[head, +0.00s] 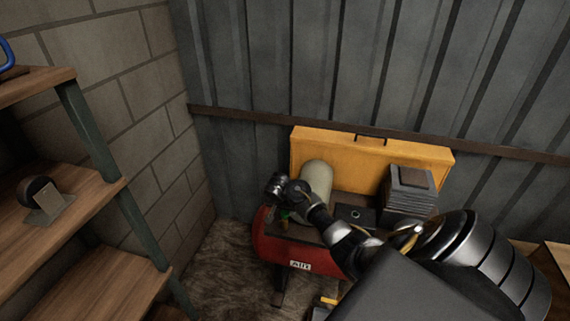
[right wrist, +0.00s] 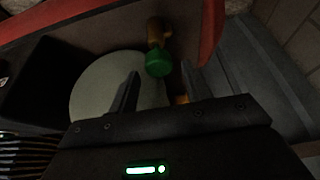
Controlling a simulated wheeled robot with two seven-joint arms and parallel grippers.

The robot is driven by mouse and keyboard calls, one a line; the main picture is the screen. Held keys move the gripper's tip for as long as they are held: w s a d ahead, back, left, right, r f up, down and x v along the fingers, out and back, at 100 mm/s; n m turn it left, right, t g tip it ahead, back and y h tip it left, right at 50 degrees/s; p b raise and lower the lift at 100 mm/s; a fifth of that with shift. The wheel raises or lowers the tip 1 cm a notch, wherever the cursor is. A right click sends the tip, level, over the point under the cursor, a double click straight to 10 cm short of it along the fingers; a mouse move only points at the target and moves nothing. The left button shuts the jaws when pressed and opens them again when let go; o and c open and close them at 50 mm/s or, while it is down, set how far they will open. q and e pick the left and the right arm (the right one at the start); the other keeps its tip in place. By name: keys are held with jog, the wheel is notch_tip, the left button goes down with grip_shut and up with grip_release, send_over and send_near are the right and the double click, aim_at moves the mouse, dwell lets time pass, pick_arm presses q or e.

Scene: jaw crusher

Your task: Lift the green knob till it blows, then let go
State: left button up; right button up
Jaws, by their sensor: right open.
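The green knob (right wrist: 158,62) sits on a brass fitting (right wrist: 156,30) in the right wrist view. A small bit of the knob shows in the head view (head: 284,215), mostly hidden by my right gripper. My right gripper (head: 278,204) is over the left end of the red air tank (head: 268,240). In the right wrist view its two dark fingers (right wrist: 160,82) are apart, with the knob between and just beyond their tips. Nothing is held; I cannot tell whether a finger touches the knob. My left gripper is not in view.
A pale cylinder (head: 316,177) stands close beside my right gripper. A yellow case (head: 340,150) is behind it, and a dark finned block (head: 408,195) is to the right. Wooden shelves (head: 85,215) stand at the left, before a block wall.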

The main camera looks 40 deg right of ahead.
jog(key=shift+w+d+f, duration=0.1)
jog(key=shift+d+f, duration=0.1)
jog(key=shift+f, duration=0.3)
jog(key=shift+r, duration=0.1)
grip_shut()
